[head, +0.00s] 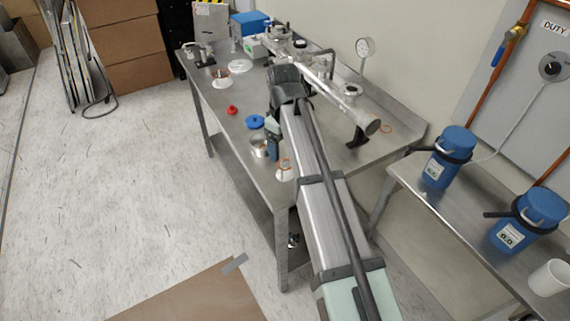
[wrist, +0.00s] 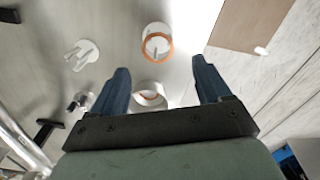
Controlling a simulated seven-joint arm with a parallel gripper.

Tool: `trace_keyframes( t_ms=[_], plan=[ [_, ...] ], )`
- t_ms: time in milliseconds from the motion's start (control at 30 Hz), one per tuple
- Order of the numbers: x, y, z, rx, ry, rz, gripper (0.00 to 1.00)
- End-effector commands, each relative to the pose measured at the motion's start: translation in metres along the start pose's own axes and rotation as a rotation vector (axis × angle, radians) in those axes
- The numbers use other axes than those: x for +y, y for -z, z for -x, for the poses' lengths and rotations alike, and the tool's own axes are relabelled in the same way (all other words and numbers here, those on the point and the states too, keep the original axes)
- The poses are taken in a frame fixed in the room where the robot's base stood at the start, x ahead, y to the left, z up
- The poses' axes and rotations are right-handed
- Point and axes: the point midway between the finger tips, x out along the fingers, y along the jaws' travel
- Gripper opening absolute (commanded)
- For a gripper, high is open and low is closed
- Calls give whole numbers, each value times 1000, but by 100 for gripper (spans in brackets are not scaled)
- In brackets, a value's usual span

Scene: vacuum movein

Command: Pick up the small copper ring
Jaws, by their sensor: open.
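A copper ring (head: 285,163) sits on a small white round stand (head: 284,175) near the front edge of the steel bench. In the wrist view the copper ring (wrist: 171,46) is around or against the white stand's post, beyond my fingertips; I cannot tell which. My gripper (head: 271,140) is over the bench, partly hidden by my own arm in the head view. In the wrist view my gripper (wrist: 161,72) is open, with nothing held. Another thin copper ring (head: 386,128) lies flat near the bench's right end. Which is the small one is unclear.
A metal cup (head: 258,147) with a copper-coloured rim or content stands close to my gripper; it shows between the fingers (wrist: 150,96). A steel pipe assembly (head: 340,92) runs along the back.

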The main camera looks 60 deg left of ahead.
Motion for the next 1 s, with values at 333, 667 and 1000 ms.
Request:
trace_keyframes(
  t_ms=[333,667,1000],
  plan=[
    [2,-4,-31,-1,1,0,77],
    [2,-3,-52,0,0,0,77],
    [2,-3,-52,0,0,0,77]
  ],
)
